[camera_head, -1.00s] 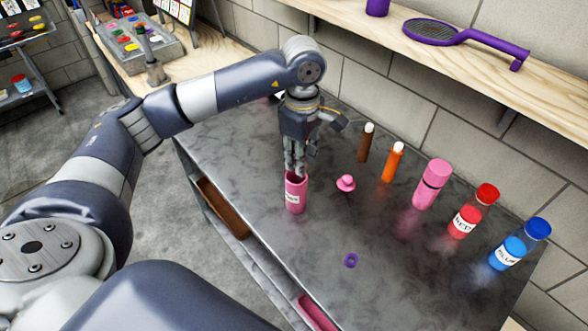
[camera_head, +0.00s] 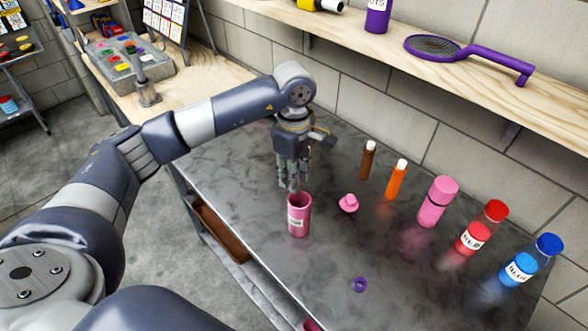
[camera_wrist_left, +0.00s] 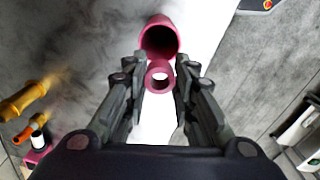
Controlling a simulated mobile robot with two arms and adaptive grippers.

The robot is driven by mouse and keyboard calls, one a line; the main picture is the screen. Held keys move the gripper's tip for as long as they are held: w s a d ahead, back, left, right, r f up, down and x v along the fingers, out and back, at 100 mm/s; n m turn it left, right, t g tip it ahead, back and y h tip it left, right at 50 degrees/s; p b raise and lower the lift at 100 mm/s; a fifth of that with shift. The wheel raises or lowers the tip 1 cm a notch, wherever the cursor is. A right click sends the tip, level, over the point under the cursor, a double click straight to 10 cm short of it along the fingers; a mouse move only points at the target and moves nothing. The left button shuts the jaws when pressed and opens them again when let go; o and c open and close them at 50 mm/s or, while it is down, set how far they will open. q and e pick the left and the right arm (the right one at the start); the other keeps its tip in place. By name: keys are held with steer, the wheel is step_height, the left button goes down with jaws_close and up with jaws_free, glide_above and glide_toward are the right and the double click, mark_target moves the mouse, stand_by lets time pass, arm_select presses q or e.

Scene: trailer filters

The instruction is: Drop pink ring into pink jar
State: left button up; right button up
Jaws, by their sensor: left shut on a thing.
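The open pink jar (camera_head: 298,222) stands upright on the dark metal table, with a white label on its side. It also shows in the left wrist view (camera_wrist_left: 160,36), mouth facing the camera, just beyond the fingertips. My left gripper (camera_head: 291,186) points down beside the jar's rim, slightly left of and behind the mouth in the head view. In the left wrist view my left gripper (camera_wrist_left: 160,82) is shut on the pink ring (camera_wrist_left: 159,68), held between the fingertips. The ring is hidden in the head view. My right gripper is not in view.
A pink lid-like piece (camera_head: 348,203) and a purple ring (camera_head: 360,284) lie on the table. Brown (camera_head: 367,162), orange (camera_head: 396,182), pink (camera_head: 437,203), red (camera_head: 481,229) and blue (camera_head: 530,260) containers stand to the right. A wooden shelf (camera_head: 470,92) runs along the wall.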

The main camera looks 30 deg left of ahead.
arm_select(q)
steer(key=o, duration=0.8)
steer(key=shift+f, duration=0.1)
step_height(320, 180, up, 12)
stand_by(0.5)
